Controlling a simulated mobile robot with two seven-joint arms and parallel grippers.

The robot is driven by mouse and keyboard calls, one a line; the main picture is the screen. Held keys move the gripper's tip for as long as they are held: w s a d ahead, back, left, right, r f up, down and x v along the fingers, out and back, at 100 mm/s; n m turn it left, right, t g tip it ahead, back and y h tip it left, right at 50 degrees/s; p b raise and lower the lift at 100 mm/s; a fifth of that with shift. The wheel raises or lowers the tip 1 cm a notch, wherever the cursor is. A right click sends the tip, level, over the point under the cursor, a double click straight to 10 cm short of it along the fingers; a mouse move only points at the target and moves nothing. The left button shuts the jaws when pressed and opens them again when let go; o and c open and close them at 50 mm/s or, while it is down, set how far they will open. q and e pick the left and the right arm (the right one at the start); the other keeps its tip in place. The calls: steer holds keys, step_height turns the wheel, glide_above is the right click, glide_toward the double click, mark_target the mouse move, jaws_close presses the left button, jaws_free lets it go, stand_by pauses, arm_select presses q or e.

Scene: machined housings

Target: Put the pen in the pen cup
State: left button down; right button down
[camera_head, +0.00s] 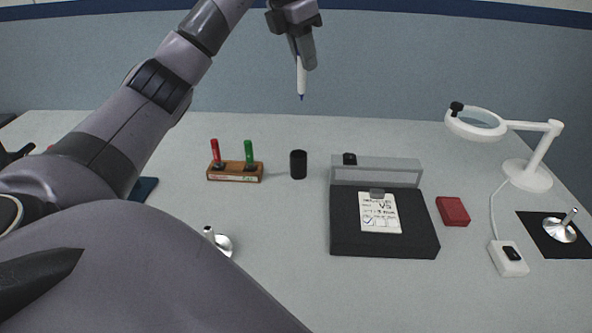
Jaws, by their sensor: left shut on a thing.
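A white pen with a blue tip (301,82) hangs nearly upright, tip down, from my left gripper (302,60). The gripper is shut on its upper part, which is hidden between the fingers. The pen is high in the upper middle of the picture, clear of the table. The black pen cup (298,165) stands upright on the table below it in the picture. No pen shows in the cup. My right gripper does not show.
A wooden stand (235,175) with red and green markers is left of the cup. A black case with a paper (384,242) lies right, beside a red box (453,211). A magnifier lamp (528,176) stands far right. A metal piece (222,244) sits near my arm.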

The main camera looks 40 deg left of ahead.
arm_select(q)
steer(key=shift+a+r, duration=0.15)
steer(key=shift+a, duration=0.2)
steer(key=b, duration=0.2)
glide_toward(304, 153)
steer(key=x, duration=0.5)
steer(key=shift+w+d, duration=0.1)
steer(key=shift+w, duration=0.1)
steer(key=shift+f, duration=0.2)
steer(key=shift+f, duration=0.1)
steer(key=c, duration=1.1)
jaws_free()
steer(key=shift+o, duration=0.2)
steer(key=v, duration=1.2)
steer(key=shift+w+r, duration=0.15)
steer(key=shift+r, duration=0.1)
